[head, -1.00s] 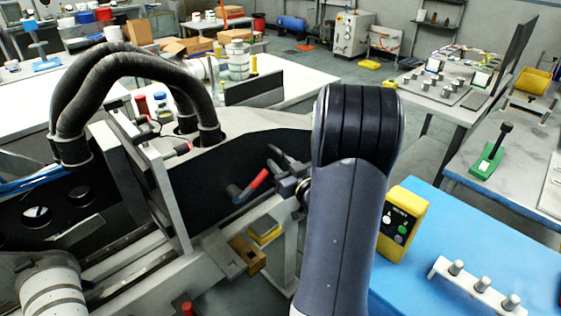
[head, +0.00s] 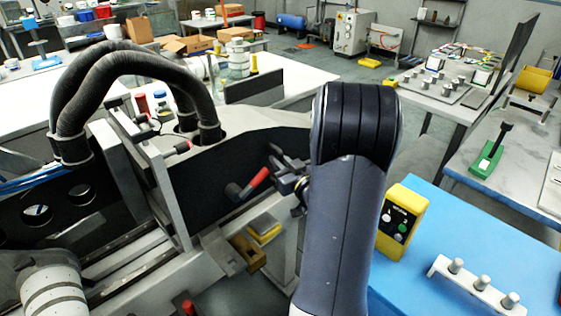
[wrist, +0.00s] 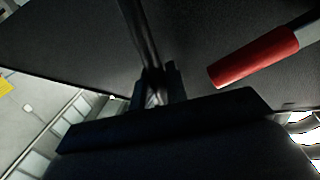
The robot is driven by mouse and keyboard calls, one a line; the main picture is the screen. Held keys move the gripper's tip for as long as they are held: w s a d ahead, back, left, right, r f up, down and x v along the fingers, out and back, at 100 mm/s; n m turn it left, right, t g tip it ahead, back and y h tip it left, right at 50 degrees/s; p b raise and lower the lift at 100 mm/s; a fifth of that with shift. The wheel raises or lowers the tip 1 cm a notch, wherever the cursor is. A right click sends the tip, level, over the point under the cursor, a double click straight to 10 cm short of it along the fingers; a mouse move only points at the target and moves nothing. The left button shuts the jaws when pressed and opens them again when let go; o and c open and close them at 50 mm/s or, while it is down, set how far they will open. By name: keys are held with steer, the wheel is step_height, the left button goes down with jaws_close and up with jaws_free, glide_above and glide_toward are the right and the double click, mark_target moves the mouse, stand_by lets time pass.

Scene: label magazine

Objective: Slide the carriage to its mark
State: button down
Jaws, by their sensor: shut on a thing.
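My gripper (head: 284,168) is at the end of my arm, beside the black side panel of the machine. In the wrist view its fingers (wrist: 158,86) close around a thin dark bar (wrist: 140,38). An upright grey frame (head: 163,190) stands across pale rails (head: 130,262) at the left; it may be the carriage, but I cannot tell for sure. Whether the bar belongs to it is hidden. No mark for the carriage can be made out.
A lever with a red grip (head: 257,178) sits just left of my gripper; its red grip (wrist: 253,63) is close by in the wrist view. Black hoses (head: 120,62) arch over the machine. A yellow control box (head: 399,222) stands on the blue table (head: 440,235) at the right.

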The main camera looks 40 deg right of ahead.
mark_target(288, 144)
steer(key=d, duration=0.5)
steer(key=w+d+b, duration=0.1)
steer(key=d, duration=0.1)
steer(key=shift+d, duration=0.15)
steer(key=c, duration=1.5)
jaws_free()
steer(key=shift+s+a, duration=0.1)
steer(key=shift+a, duration=0.3)
step_height(288, 144, up, 10)
steer(key=shift+p, duration=0.45)
